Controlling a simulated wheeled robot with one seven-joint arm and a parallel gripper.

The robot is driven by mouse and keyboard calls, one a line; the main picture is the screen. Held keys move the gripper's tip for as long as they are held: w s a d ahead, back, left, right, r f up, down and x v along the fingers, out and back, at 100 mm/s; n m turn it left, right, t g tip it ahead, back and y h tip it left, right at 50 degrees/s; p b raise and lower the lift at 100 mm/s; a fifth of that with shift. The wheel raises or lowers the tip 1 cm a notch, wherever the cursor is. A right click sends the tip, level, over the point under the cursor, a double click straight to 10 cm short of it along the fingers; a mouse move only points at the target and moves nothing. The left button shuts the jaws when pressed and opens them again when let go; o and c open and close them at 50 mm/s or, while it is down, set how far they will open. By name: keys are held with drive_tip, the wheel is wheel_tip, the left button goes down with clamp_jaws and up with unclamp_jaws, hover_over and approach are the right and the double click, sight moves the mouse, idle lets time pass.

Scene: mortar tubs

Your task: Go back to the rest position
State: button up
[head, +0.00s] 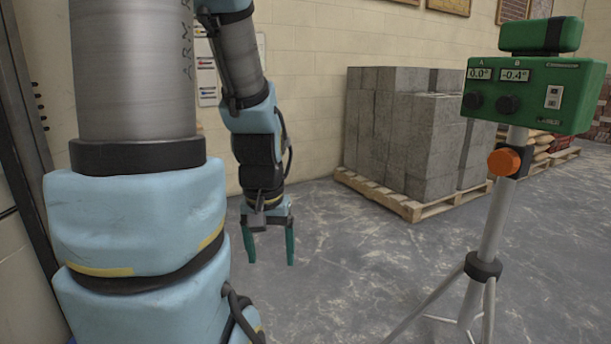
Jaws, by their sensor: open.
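My gripper (269,247) hangs from my blue and grey arm, left of the middle of the head view. Its two green fingers point down and stand apart, with nothing between them. The gripper is over the grey floor and touches nothing that I can see. No mortar tub is in view.
A green instrument box (530,92) with two dials and displays reading 0.0° and -0.4° sits on a tripod (487,235) at the right. Grey blocks (400,130) are stacked on a wooden pallet (410,206) by the wall. The floor (340,270) between gripper and tripod is clear.

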wheel_tip(320, 180, up, 21)
drive_tip(key=p, duration=1.9)
